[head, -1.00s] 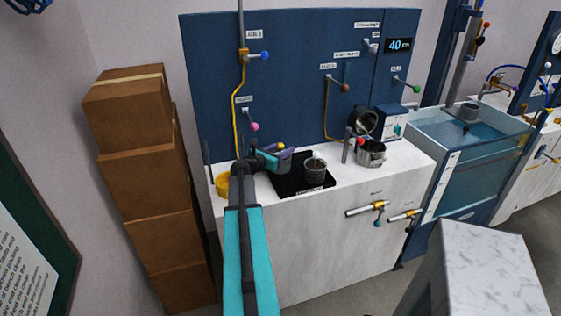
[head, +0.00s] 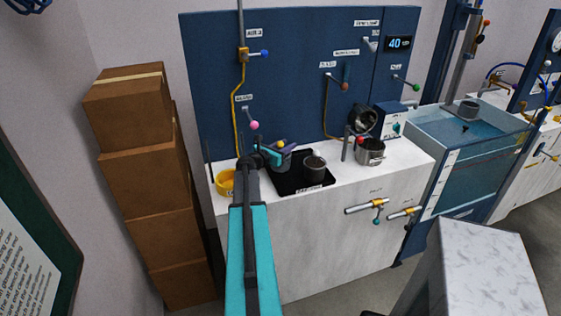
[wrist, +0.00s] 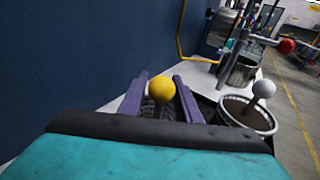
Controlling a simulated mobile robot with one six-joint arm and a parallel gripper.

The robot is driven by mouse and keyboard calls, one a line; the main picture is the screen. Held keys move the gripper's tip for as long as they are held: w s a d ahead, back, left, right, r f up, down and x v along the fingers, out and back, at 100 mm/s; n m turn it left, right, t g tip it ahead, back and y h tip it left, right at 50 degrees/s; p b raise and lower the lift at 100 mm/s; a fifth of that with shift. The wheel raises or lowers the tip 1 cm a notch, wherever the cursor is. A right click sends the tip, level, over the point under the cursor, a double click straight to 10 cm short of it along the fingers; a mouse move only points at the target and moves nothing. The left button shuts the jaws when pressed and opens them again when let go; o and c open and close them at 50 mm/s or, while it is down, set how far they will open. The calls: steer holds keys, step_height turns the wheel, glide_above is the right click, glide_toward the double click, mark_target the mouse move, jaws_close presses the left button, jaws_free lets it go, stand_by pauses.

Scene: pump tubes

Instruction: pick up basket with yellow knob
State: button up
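The yellow knob (wrist: 159,91) shows in the wrist view between the two purple fingers of my gripper (wrist: 160,88). A dark textured body, which looks like its basket (wrist: 150,108), is partly visible below the knob and between the fingers. The fingers stand apart on either side of the knob, and I see no clear grip on it. In the head view my gripper (head: 284,148) is over the left part of the black tray (head: 300,185) on the white counter. The basket is largely hidden there by the gripper.
A steel pot (head: 370,152) and post are further right. A yellow ring (head: 225,183) lies left. The blue panel (head: 290,60) rises behind.

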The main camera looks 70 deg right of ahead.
jaws_close()
steer(key=shift+a+r, duration=0.1)
steer(key=shift+r, duration=0.05)
